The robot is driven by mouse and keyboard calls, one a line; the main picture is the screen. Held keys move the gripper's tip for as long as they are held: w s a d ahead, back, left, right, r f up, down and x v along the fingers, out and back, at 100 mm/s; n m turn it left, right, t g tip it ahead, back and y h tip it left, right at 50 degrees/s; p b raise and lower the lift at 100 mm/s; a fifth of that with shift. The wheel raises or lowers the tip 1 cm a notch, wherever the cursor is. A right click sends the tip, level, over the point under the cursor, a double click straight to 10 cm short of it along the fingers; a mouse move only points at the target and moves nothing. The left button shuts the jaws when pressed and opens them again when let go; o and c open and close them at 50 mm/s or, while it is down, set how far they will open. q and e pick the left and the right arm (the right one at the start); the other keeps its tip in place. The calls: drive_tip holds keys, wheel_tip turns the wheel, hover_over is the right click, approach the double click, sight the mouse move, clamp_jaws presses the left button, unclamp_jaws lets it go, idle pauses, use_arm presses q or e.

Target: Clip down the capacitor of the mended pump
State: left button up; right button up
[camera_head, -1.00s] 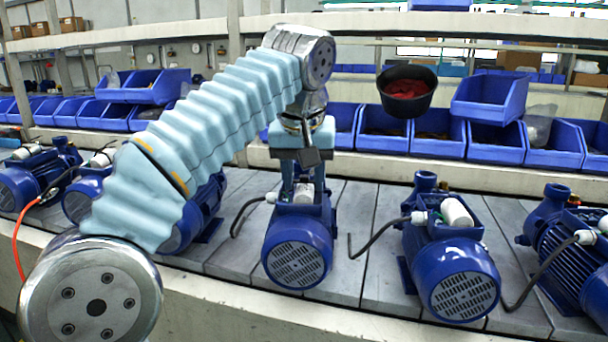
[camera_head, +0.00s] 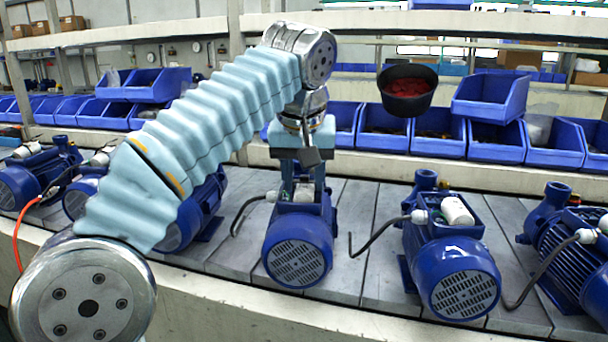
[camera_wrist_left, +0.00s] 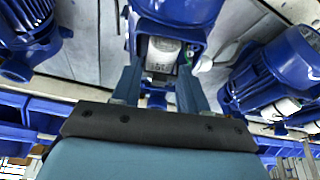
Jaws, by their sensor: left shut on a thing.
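The pump (camera_head: 297,245) in front of my left arm is blue with a round grilled end, and stands on the grey slatted line. Its white capacitor (camera_head: 303,194) lies in the open box on top of the pump. It also shows in the left wrist view (camera_wrist_left: 163,54). My left gripper (camera_head: 303,184) points down over this box, its fingers on either side of the capacitor and shut on it. In the left wrist view the two fingers (camera_wrist_left: 160,88) reach to the capacitor's sides. The clip cannot be made out. My right gripper is out of view.
Another blue pump (camera_head: 450,255) with a white capacitor on top stands to the right, with more pumps at both sides. Black cables lie between them. Behind are blue bins (camera_head: 382,132) and a black bucket (camera_head: 407,104) with red contents.

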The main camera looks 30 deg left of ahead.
use_arm(q)
drive_tip(key=shift+f, duration=0.3)
idle(0.7)
drive_tip(key=o, duration=1.1)
drive_tip(key=shift+p+v, duration=1.1)
drive_tip(key=shift+v, duration=1.9)
drive_tip(key=shift+s, duration=0.1)
